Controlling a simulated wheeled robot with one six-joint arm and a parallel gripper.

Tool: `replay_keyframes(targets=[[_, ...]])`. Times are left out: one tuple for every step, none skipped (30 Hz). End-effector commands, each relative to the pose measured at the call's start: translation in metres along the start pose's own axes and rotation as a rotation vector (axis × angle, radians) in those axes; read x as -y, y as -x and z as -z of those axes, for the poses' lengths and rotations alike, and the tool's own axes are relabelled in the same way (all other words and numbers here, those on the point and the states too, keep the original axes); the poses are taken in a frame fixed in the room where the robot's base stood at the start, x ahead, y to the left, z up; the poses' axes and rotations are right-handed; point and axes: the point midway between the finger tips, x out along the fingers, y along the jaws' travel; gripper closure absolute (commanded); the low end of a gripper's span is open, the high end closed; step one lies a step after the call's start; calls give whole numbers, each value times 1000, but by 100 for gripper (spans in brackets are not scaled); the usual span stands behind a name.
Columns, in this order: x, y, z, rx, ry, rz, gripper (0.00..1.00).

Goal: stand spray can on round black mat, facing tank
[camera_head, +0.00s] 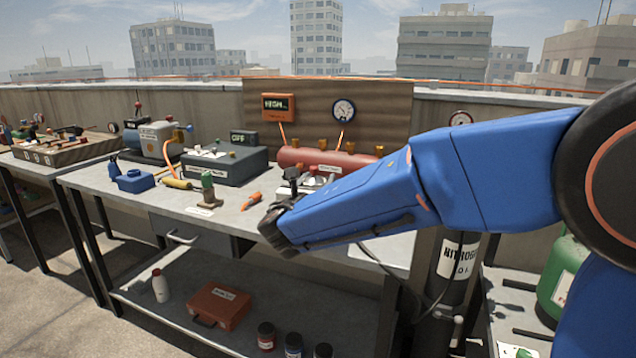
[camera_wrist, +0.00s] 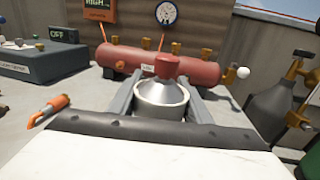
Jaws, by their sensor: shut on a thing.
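One finger lies on each side of the can, cap upward in the wrist view. The can's lower body is hidden behind the gripper's dark palm. In the head view my arm reaches over the bench and hides most of the gripper and can. A red horizontal tank (camera_head: 330,162) lies behind the can, also in the wrist view (camera_wrist: 150,62). I cannot make out the round black mat in either view.
A nitrogen cylinder (camera_head: 455,265) and green tank (camera_head: 565,280) stand right. The bench's front left is fairly clear.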

Motion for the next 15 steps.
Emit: replay_keyframes(targets=[[0, 0, 2, 1, 0, 0, 88], [0, 0, 2, 2, -1, 0, 88], [0, 0, 2, 2, -1, 0, 88], [0, 0, 2, 2, -1, 0, 88], [0, 0, 2, 2, -1, 0, 88], [0, 0, 2, 2, -1, 0, 88], [0, 0, 2, 2, -1, 0, 88], [0, 0, 2, 2, -1, 0, 88], [0, 0, 3, 2, -1, 0, 88], [0, 0, 4, 2, -1, 0, 88], [0, 0, 4, 2, 0, 0, 88], [0, 0, 5, 1, 0, 0, 53], [0, 0, 5, 1, 0, 0, 46], [0, 0, 5, 1, 0, 0, 39], [0, 0, 5, 1, 0, 0, 37]])
